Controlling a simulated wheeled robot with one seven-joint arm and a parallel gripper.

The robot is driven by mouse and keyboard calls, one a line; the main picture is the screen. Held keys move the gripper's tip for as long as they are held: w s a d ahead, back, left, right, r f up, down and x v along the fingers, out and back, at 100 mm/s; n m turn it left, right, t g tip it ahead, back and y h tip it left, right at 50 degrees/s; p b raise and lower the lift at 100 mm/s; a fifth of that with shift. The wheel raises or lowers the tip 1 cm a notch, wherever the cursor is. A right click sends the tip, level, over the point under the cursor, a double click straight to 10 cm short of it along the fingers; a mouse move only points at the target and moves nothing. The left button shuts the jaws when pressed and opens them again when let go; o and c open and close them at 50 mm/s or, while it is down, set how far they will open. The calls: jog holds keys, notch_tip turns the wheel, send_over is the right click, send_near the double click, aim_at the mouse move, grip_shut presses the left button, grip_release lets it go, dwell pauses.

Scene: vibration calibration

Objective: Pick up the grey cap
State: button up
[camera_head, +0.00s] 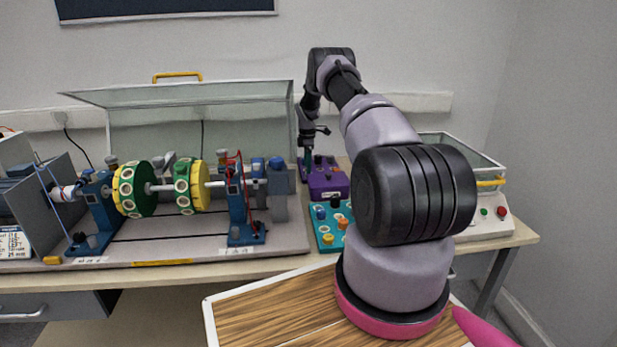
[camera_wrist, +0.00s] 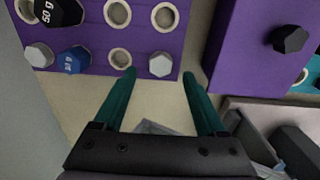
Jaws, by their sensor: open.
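A purple rack (camera_wrist: 95,45) with pale-rimmed round holes fills the upper left of the wrist view. A light grey hexagonal cap (camera_wrist: 160,64) sits at its near right corner. A second grey cap (camera_wrist: 39,54) sits farther left. My gripper (camera_wrist: 160,76) is open, its two teal fingers pointing toward the rack. In the picture the first grey cap lies between and just past the fingertips; no contact shows. In the head view my gripper (camera_head: 307,165) is over the back of the bench near a purple box (camera_head: 328,181). The grey caps cannot be made out there.
A black "50 g" cap (camera_wrist: 60,12) and a blue cap (camera_wrist: 74,60) share the rack. A purple block with a black knob (camera_wrist: 290,39) stands close on the right. The rotor rig (camera_head: 160,188) fills the bench's left; a teal board (camera_head: 325,238) lies in front.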

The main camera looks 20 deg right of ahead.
notch_tip(320, 180, down, 3)
jog(key=shift+r, duration=0.1)
grip_shut()
jog(key=shift+r, duration=0.2)
